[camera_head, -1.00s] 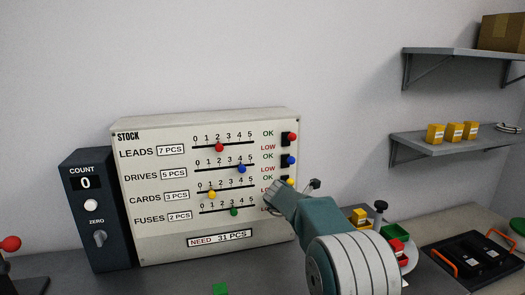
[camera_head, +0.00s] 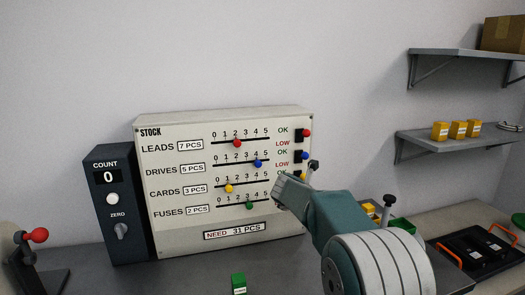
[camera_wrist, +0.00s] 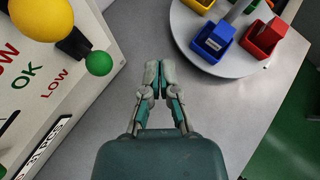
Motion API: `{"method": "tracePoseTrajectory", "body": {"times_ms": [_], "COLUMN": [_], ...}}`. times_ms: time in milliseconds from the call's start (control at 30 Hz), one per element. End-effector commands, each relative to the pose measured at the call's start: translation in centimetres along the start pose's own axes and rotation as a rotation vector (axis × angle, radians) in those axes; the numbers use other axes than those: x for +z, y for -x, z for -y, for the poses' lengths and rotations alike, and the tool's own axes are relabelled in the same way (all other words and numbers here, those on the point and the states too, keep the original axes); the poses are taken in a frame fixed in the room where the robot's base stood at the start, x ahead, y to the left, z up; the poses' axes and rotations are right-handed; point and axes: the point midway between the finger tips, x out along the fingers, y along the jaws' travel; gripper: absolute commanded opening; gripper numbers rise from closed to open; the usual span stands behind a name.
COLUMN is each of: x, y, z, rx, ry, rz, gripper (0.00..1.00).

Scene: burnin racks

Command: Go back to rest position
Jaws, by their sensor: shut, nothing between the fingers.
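My gripper (camera_wrist: 158,75) is shut and empty in the wrist view, with its fingertips together above the grey bench top. The arm hides the lower right switches of the board in the head view.
A round turntable (camera_wrist: 190,45) with blue (camera_wrist: 212,42) and red (camera_wrist: 264,36) bins lies right of my gripper. A black count box (camera_head: 118,205) stands left of the board, a red-knobbed lever (camera_head: 38,236) farther left. A green block (camera_head: 239,284) lies in front. Shelves (camera_head: 455,138) hang at right.

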Motion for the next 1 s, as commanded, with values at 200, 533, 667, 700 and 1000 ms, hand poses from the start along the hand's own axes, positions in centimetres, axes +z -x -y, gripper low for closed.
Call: {"method": "tracePoseTrajectory", "body": {"times_ms": [200, 533, 667, 700, 1000], "x": [4.2, 7.5, 5.3, 4.2, -7.8], "y": [3.6, 14.9, 19.3, 20.6, 27.1], "z": [1.1, 3.4, 4.5, 5.0, 11.4], "rx": [0.103, 0.289, 0.339, 0.352, 0.459], "ry": [0.245, 1.013, 1.372, 1.486, 2.361], "rz": [0.175, 0.594, 0.740, 0.780, 0.975], "gripper": [0.00, 0.00, 0.00, 0.00, 0.00]}}
